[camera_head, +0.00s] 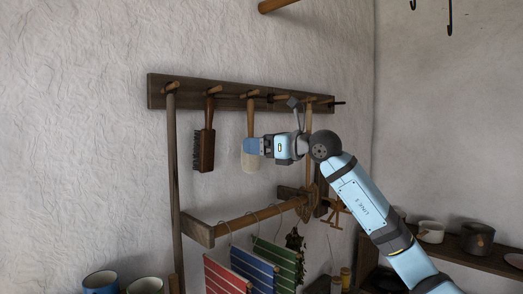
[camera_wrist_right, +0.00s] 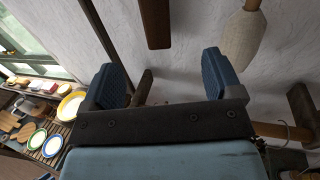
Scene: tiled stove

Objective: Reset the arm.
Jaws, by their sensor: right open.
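My right arm comes in from the lower right in the head view. Its gripper (camera_head: 250,146) is raised near the wall, below the peg rail, and overlaps a hanging pale-headed tool (camera_head: 249,163) with a wooden handle. In the right wrist view the two blue fingers of the gripper (camera_wrist_right: 165,80) stand wide apart with nothing held between them. The pale head (camera_wrist_right: 243,40) shows there beyond the right finger, apart from it. My left gripper is in neither view.
A wooden peg rail (camera_head: 225,93) holds a dark brush (camera_head: 204,148) left of the gripper. Below is a wooden bar (camera_head: 250,217) with striped cloths (camera_head: 253,268). A shelf (camera_head: 480,255) with pots is at the right. Plates (camera_wrist_right: 53,146) show left in the wrist view.

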